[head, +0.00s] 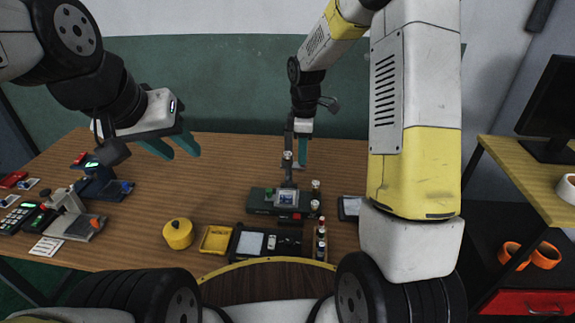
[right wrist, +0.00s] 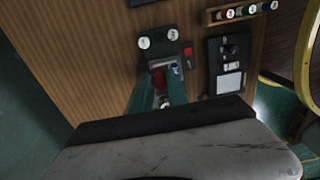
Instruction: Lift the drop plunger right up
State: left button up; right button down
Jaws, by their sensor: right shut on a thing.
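The drop plunger (head: 288,170) stands upright over a dark green machine (head: 262,202) near the middle of the table, its pale top showing in the head view. My right gripper (head: 296,155) points down at it from above, its teal fingers shut on the plunger's upper part. In the right wrist view the fingers (right wrist: 163,98) close around a small pale-tipped piece, with red showing beyond; the grip is partly hidden there. My left gripper (head: 172,146) is open and empty, above the left part of the table, away from the plunger.
Small bottles (head: 315,195) stand right of the machine, with a bottle rack (head: 321,240) in front. A yellow tray (head: 216,239), a yellow round container (head: 178,233) and a black panel (head: 265,243) lie nearer. Devices (head: 98,183) crowd the left; the back table is clear.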

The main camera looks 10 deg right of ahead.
jog(key=shift+w+r, duration=0.1)
jog(key=shift+r, duration=1.75)
jog(key=c, duration=1.4)
grip_release()
jog(key=shift+o, duration=0.2)
jog(key=shift+r, duration=2.5)
jog(key=shift+r, duration=0.1)
jog(key=s+d+r+m+t+y, duration=0.1)
jog(key=s+d+r+m+t, duration=0.15)
jog(key=s+r+m, duration=0.65)
jog(key=s+r+m+t+y, duration=0.1)
jog(key=s+m+t, duration=0.2)
jog(key=s, duration=1.2)
jog(key=m, duration=0.3)
jog(key=shift+r+t, duration=0.3)
jog(key=shift+t, duration=0.05)
